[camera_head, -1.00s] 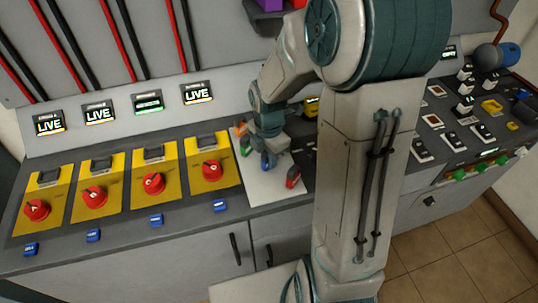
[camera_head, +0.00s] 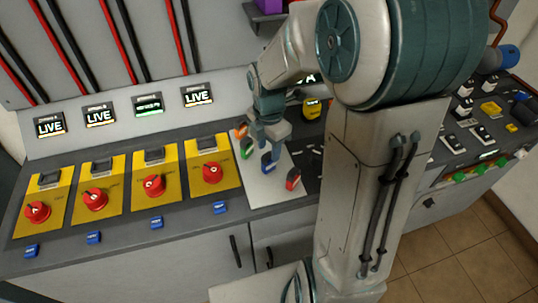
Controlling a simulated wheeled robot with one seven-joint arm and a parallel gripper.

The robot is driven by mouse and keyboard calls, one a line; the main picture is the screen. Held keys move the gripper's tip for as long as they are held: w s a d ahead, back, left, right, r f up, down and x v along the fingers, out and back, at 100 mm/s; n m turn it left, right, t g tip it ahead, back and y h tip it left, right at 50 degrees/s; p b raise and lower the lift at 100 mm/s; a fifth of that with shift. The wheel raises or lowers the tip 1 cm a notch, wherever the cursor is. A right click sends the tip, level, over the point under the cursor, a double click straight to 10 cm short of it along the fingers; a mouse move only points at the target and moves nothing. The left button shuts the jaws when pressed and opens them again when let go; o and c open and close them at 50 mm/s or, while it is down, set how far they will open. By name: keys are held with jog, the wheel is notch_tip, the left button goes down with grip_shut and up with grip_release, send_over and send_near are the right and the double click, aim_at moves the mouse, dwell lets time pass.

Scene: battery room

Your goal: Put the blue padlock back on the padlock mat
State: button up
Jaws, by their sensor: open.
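The padlock mat (camera_head: 262,193) is a pale grey panel right of the yellow switch plates. The blue padlock (camera_head: 267,165) stands on it near the middle, between a green padlock (camera_head: 246,148) and a red padlock (camera_head: 292,180). An orange padlock (camera_head: 240,131) is at the back left of the mat. My gripper (camera_head: 268,144) is open, right above and slightly behind the blue padlock, and appears clear of it. The fingertips are small here, so the exact gap is hard to tell.
Several yellow plates with red rotary switches (camera_head: 212,172) line the counter on the left, with small blue tags (camera_head: 220,208) in front. A yellow item (camera_head: 312,108) stands behind the mat. My arm hides part of the counter to the right.

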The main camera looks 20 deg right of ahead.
aim_at(269, 154)
notch_tip(269, 154, up, 7)
jog(key=s+r+m+t, duration=0.2)
jog(key=s+m, duration=1.1)
jog(key=m, duration=0.9)
jog(key=shift+s+r+t, duration=0.2)
jog(key=shift+s+t, duration=0.15)
jog(key=shift+t, duration=0.15)
